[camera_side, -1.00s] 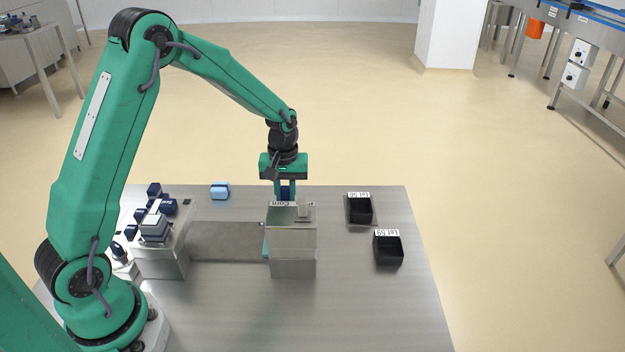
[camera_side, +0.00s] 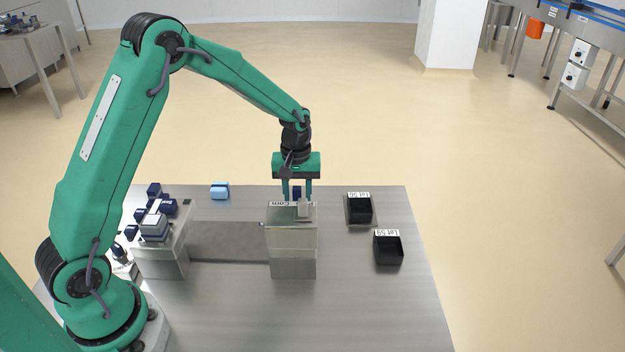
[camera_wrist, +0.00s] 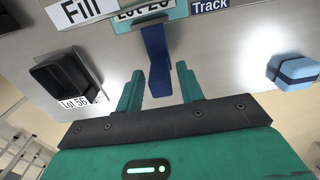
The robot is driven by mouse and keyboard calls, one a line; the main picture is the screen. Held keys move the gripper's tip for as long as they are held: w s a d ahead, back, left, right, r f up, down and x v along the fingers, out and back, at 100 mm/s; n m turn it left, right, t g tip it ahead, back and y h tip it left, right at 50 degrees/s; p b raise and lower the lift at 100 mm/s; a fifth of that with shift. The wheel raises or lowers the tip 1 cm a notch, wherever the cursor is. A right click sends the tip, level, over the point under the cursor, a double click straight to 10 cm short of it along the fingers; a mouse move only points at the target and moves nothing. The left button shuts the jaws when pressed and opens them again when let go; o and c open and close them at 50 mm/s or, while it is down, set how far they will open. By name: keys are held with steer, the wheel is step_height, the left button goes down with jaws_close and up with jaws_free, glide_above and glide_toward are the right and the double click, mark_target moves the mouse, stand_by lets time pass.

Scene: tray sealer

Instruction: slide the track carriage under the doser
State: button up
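The track carriage shows in the wrist view as a teal edge (camera_wrist: 178,11) with a partly cut-off lot label and an upright dark blue handle (camera_wrist: 157,72). The handle also shows in the side view (camera_side: 297,191), behind the doser (camera_side: 291,237), a grey box labelled Corn. The doser hides the rest of the carriage in the side view. My gripper (camera_side: 297,194) is just behind the doser. In the wrist view its fingers (camera_wrist: 160,80) stand apart on both sides of the handle, with gaps showing. The grey track (camera_side: 228,242) runs left from the doser.
Two black trays, Lot 56 (camera_side: 359,209) and Lot 59 (camera_side: 388,248), stand right of the doser. A light blue block (camera_side: 219,191) lies at the back left. A metal stand (camera_side: 167,262) with a grey stacked part and several dark blue pieces is left. Front table area is clear.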

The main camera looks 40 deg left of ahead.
steer(key=shift+r, duration=0.15)
steer(key=shift+s+r, duration=0.1)
steer(key=shift+r, duration=3.2)
steer(key=shift+s+d+r, duration=0.1)
steer(key=shift+s+r, duration=0.15)
steer(key=shift+r, duration=0.3)
steer(key=s+d+r+m+t, duration=0.2)
steer(key=s+r+m, duration=0.2)
steer(key=s+r, duration=0.65)
steer(key=s+d+r+m+t, duration=0.1)
steer(key=s+m, duration=0.4)
steer(key=s, duration=0.9)
steer(key=shift+s+d+r+t, duration=0.15)
steer(key=shift+d+r+t, duration=0.2)
steer(key=shift+r+t, duration=0.7)
steer(key=shift+f+t, duration=0.25)
steer(key=shift+c, duration=0.2)
